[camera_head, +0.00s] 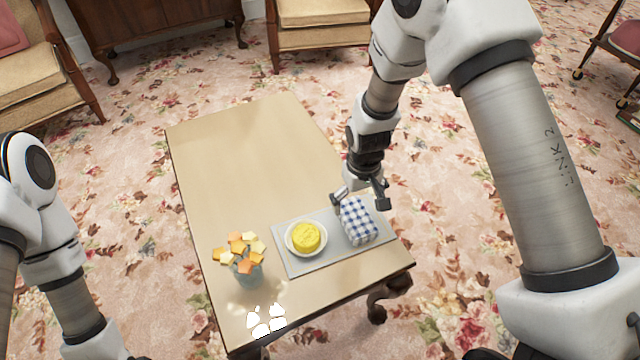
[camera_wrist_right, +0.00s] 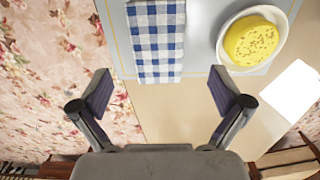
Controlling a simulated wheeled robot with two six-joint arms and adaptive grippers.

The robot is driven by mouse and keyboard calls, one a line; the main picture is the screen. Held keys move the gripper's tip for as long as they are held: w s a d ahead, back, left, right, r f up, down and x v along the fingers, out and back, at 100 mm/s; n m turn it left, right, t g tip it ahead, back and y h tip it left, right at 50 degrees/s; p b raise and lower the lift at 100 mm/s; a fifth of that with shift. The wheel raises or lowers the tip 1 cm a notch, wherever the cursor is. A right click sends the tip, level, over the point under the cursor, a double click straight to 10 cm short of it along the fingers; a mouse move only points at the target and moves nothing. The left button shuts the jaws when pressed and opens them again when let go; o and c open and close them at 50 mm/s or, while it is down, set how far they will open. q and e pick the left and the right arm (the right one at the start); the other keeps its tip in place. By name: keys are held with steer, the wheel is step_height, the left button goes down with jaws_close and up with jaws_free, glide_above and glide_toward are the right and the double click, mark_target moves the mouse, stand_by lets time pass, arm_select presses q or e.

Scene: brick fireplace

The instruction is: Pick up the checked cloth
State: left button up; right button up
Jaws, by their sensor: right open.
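The checked cloth (camera_head: 358,222) is blue and white and folded into a block. It lies on the right part of a grey board (camera_head: 303,264) on the table. In the right wrist view the cloth (camera_wrist_right: 157,42) is at the top, ahead of the fingertips. My right gripper (camera_head: 360,197) is open and empty, just behind the cloth's far end in the head view. In the wrist view its two fingers (camera_wrist_right: 161,95) are spread wider than the cloth, with nothing between them. My left arm shows at the left edge, but its gripper is not visible.
A white bowl (camera_head: 291,245) with a yellow cake (camera_head: 306,236) stands left of the cloth on the board. A blue pot with orange and yellow flowers (camera_head: 241,252) stands further left. White shapes (camera_head: 266,320) lie near the front edge. The table's far part (camera_head: 245,140) is clear.

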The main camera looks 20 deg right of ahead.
mark_target(357, 217)
steer(key=shift+w+a+f, duration=0.15)
steer(key=shift+w+a, duration=0.05)
steer(key=shift+w, duration=0.1)
steer(key=f, duration=0.2)
steer(key=f+b, duration=0.1)
steer(key=f, duration=0.1)
steer(key=f+b, duration=0.1)
steer(key=f, duration=0.2)
steer(key=shift+s+d, duration=0.3)
steer(key=shift+r, duration=0.1)
steer(key=c, duration=1.2)
